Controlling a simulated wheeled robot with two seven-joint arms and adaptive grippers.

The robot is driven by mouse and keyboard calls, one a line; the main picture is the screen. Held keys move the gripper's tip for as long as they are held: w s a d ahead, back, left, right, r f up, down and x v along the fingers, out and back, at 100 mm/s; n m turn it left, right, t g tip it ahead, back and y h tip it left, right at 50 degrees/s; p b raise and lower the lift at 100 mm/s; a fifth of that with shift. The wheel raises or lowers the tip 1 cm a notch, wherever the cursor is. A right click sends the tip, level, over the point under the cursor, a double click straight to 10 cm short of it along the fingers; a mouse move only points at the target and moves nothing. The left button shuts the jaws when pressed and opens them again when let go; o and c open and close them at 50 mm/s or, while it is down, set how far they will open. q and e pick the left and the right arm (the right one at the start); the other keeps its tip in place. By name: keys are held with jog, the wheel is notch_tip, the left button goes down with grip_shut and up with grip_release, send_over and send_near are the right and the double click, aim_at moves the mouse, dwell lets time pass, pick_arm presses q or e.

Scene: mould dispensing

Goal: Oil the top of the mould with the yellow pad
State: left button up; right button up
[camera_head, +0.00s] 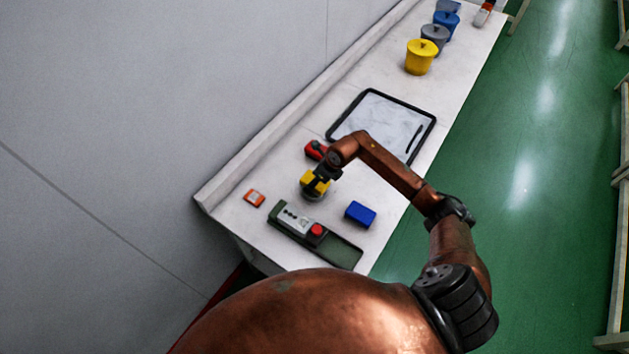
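The yellow pad (312,182) is at the fingertips of my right gripper (319,182), whose arm comes in from the right. The fingers appear closed around the pad. A grey round piece (312,196), which looks like the mould, stands on the white table (285,185) directly under the pad. The pad and gripper cover most of its top. I cannot tell whether the pad touches it or hovers just above. My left gripper is not in view.
A green box with a red button (317,230), a blue block (360,214), a small orange item (254,198) and a red item (316,150) lie close around. A black-rimmed tray (347,113) is farther back. Beyond it are a yellow pot (420,58) and other pots.

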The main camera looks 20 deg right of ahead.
aim_at(310, 177)
jog(key=shift+f+b, duration=0.5)
jog(key=shift+f, duration=0.05)
dwell(1.6)
jog(key=shift+r, duration=0.1)
jog(key=shift+r+p, duration=1.95)
jog(key=shift+r, duration=1.55)
